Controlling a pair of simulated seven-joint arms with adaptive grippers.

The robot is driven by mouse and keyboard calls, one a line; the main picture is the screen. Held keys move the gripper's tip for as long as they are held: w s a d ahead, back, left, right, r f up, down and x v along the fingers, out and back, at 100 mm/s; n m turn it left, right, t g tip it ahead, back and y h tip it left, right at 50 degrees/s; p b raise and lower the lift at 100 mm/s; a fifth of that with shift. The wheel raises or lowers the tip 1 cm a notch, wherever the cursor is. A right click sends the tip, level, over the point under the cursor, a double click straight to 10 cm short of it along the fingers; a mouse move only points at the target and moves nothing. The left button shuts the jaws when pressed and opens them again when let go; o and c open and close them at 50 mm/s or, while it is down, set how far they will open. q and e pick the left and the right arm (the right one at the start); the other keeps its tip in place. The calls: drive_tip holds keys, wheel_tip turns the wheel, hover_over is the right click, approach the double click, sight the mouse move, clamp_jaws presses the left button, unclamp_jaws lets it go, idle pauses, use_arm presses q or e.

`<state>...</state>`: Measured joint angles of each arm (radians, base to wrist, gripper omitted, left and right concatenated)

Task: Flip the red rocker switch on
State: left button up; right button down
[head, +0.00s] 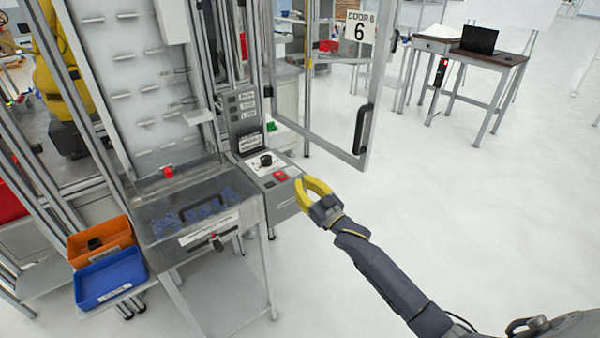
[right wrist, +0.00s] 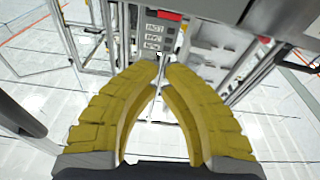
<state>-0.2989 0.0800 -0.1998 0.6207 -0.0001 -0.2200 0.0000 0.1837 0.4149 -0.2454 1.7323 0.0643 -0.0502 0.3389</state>
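The red rocker switch (head: 281,176) sits on the sloped grey control box, beside a black rotary knob (head: 266,160). Which way the rocker is tipped is too small to tell. My right gripper (head: 301,183) has yellow fingers and is just right of the box, with its tips near the switch and apart from it as far as I can tell. In the right wrist view the fingertips (right wrist: 163,71) come together with nothing visible between them. The switch cannot be made out with certainty in that view. My left gripper is not in view.
A red button (head: 167,172) stands on the clear-covered bin to the left. Orange (head: 100,243) and blue (head: 111,277) trays are at lower left. An open door with a black handle (head: 362,129) stands behind my gripper.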

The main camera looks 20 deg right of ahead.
drive_tip(key=shift+s+a+r+m, duration=0.1)
drive_tip(key=shift+s+r+m, duration=0.2)
drive_tip(key=shift+r, duration=0.3)
drive_tip(key=shift+w, duration=0.1)
wheel_tip(320, 180, up, 2)
hover_over(284, 178)
wheel_tip(284, 178, down, 2)
drive_tip(key=shift+f, duration=0.1)
drive_tip(key=shift+s+d+f, duration=0.1)
drive_tip(key=shift+s+f, duration=0.05)
drive_tip(key=shift+f, duration=0.3)
drive_tip(key=shift+s+d+f, duration=0.1)
drive_tip(key=shift+f, duration=0.3)
